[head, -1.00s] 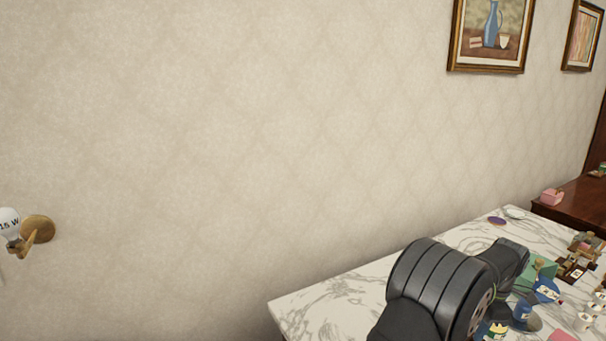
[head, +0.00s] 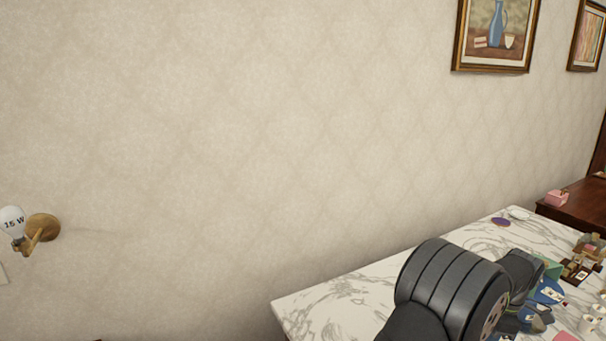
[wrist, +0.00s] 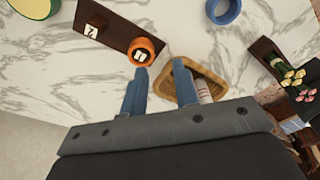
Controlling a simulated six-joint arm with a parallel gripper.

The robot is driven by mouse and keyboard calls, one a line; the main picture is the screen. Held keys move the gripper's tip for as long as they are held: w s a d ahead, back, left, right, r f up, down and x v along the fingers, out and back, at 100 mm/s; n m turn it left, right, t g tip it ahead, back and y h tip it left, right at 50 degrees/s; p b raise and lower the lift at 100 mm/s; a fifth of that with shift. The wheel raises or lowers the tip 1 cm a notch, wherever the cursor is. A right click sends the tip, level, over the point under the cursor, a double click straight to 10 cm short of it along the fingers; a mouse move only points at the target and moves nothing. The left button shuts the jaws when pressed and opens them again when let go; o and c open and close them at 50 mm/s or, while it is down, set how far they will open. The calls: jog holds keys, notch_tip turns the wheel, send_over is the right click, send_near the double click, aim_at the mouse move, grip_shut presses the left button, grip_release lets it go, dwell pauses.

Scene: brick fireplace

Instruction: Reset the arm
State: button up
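My arm shows in the head view as dark grey links over the marble table (head: 325,300). My gripper is not in sight in that view. An orange round object (wrist: 145,50) with a dark-marked top appears just beyond the left fingertip. A wooden tray (wrist: 210,82) with a rounded triangular rim appears by the right finger. I cannot tell whether the fingers touch either.
A brown board with a number card (wrist: 91,30), a blue ring (wrist: 223,10) and a dark flower holder (wrist: 268,55) lie around the gripper view. Small items crowd the table's right side. Its left end is clear. A wall lamp (head: 42,228) is at left.

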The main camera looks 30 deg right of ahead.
jog(key=shift+s+a+m, duration=0.1)
jog(key=shift+s+m, duration=2)
jog(key=shift+s, duration=0.3)
